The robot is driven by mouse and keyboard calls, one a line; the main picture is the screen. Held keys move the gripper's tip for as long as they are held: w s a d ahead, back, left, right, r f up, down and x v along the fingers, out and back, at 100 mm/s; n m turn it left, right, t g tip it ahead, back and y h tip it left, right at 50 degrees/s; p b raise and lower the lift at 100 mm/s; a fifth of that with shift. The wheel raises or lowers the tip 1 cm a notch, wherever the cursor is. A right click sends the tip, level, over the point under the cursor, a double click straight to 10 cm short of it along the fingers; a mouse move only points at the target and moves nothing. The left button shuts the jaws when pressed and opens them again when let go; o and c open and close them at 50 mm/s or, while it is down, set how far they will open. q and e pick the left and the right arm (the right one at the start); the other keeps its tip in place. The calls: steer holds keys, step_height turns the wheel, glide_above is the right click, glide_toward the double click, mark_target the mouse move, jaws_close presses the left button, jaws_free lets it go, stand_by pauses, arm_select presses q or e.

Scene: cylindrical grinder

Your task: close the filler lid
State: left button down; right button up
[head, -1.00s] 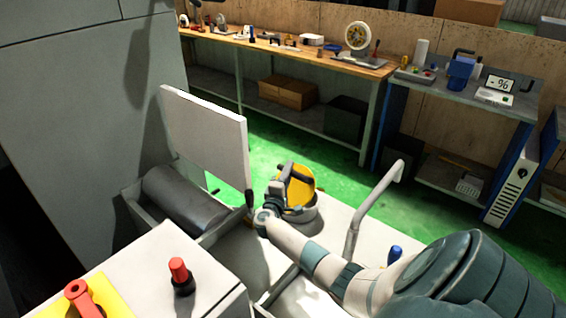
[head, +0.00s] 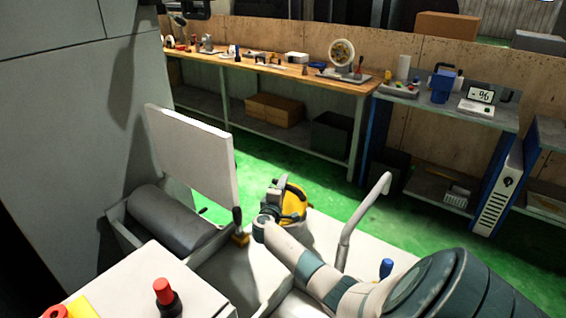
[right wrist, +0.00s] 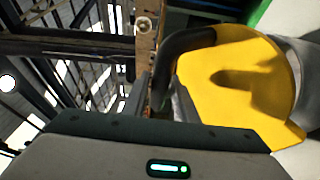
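The filler lid (head: 296,208) is a yellow disc that stands steeply tilted over the grey round filler on the pale machine top. It fills the right part of the right wrist view (right wrist: 235,80), with a dark curved handle (right wrist: 183,43) on its face. My right gripper (head: 280,191) is at the lid. In the right wrist view, the handle runs down between its two fingers (right wrist: 160,90) and appears held by them. The contact itself is partly hidden. My left gripper is not in view.
A white upright panel (head: 190,150) and a dark grey roller (head: 165,218) stand left of the lid. A bent grey pipe (head: 362,220) rises to its right. A red knob (head: 164,292) is at the front left. A workbench (head: 300,75) stands behind.

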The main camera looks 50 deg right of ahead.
steer(key=shift+o, duration=0.9)
steer(key=b+v, duration=0.3)
steer(key=v, duration=1.4)
steer(key=shift+s+b, duration=0.2)
steer(key=shift+b, duration=0.1)
steer(key=shift+a, duration=0.1)
